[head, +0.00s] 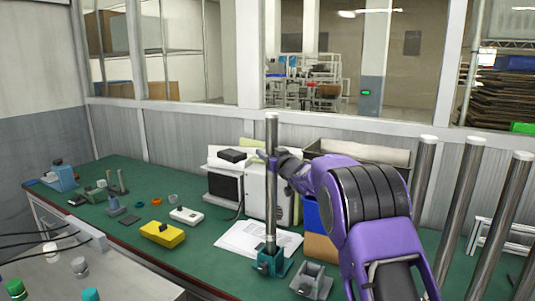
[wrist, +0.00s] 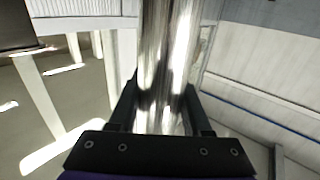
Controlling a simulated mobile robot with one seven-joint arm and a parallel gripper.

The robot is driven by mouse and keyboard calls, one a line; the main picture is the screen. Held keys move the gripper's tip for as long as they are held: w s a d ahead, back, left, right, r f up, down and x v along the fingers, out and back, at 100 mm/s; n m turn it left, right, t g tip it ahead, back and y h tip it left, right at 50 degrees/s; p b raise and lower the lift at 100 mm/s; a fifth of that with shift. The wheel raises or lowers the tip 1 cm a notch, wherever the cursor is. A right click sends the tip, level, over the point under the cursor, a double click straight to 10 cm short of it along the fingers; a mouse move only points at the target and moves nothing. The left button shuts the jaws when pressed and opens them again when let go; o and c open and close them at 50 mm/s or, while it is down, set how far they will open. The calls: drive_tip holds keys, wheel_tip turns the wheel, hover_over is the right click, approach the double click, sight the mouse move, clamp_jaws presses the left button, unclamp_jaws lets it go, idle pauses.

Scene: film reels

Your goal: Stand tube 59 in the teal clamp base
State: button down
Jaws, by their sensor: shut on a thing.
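A long shiny metal tube (head: 271,200) stands upright in the head view, its lower end at the teal clamp base (head: 272,264) on the green bench. The tube's lower end looks to be inside the base, but I cannot tell how deep it sits. My gripper (head: 268,155) is shut on the tube in its upper part, well above the base. In the wrist view the tube (wrist: 166,60) runs between the two fingers of my gripper (wrist: 160,110). No number on the tube is readable.
A grey clamp base (head: 312,280) stands just right of the teal one. Several upright metal tubes (head: 462,205) stand at the right. Paper (head: 240,238), a yellow box (head: 162,234) and a white device (head: 187,216) lie left. Boxes and equipment stand behind.

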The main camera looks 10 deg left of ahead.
drive_tip(key=shift+f+b, duration=0.5)
drive_tip(key=shift+f, duration=0.1)
idle(0.3)
drive_tip(key=c, duration=0.6)
unclamp_jaws()
drive_tip(key=shift+r, duration=0.1)
drive_tip(key=b+v, duration=0.5)
drive_tip(key=v, duration=0.6)
drive_tip(key=shift+s, duration=0.1)
